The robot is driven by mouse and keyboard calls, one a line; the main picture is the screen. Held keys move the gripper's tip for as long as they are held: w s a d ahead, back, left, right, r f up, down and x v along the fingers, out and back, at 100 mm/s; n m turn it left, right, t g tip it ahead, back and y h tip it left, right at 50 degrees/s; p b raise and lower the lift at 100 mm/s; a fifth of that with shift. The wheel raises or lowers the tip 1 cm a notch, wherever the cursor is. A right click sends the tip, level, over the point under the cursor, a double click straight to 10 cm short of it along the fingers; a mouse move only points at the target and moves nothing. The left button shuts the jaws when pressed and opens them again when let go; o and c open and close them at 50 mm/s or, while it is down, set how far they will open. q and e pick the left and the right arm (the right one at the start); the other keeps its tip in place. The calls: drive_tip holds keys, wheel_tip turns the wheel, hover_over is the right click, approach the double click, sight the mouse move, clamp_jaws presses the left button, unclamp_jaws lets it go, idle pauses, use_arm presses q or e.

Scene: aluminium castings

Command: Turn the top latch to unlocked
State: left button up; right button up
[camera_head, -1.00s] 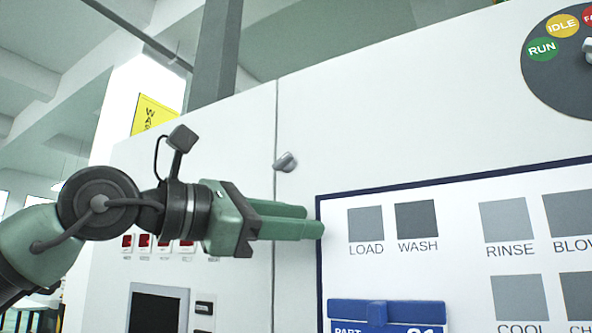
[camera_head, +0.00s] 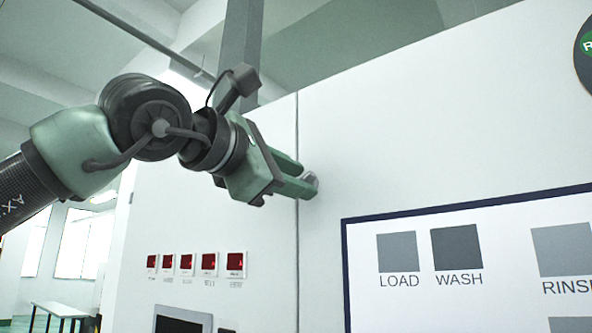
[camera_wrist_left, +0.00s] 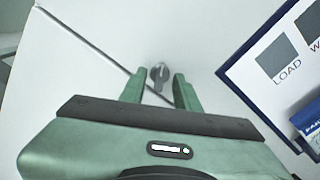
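The top latch (camera_head: 311,179) is a small grey turning knob on the white cabinet front, beside the vertical panel seam. In the head view it is mostly hidden behind the fingertips of my left gripper (camera_head: 306,180). In the left wrist view the latch (camera_wrist_left: 159,74) shows between the two green fingers of the left gripper (camera_wrist_left: 160,88), with a gap on each side. The left gripper is open, and its fingers reach to about the latch. I cannot tell whether they touch the panel. My right gripper is in neither view.
A dark-framed board (camera_head: 408,213) with LOAD and WASH squares lies right of the latch. Several red indicators (camera_head: 208,262) and a dark screen (camera_head: 180,322) are on the panel below left.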

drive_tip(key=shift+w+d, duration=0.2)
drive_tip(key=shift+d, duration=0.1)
use_arm(q)
clamp_jaws()
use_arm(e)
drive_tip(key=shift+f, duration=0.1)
use_arm(q)
drive_tip(key=shift+n+b, duration=3.2)
drive_tip(key=shift+n, duration=2.7)
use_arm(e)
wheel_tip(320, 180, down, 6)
use_arm(q)
drive_tip(key=shift+r, duration=0.1)
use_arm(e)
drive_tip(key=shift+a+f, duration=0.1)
